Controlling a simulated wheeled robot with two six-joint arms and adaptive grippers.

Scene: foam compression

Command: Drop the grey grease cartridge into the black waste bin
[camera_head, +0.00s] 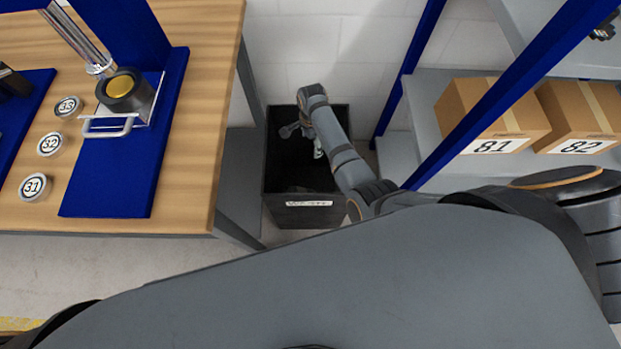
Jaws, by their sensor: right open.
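The black waste bin (308,216) stands on the floor between the workbench and the shelf rack, with a label on its front. My right arm reaches over it from the right, and my right gripper (304,141) is over the bin's opening, open. My left gripper is not in view.
The wooden workbench (195,150) on the left carries a blue press with a black and yellow cylinder (122,90) and several numbered discs. On the right, a rack (421,110) holds cardboard boxes 81 (483,118) and 82 (580,120), close to my arm.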

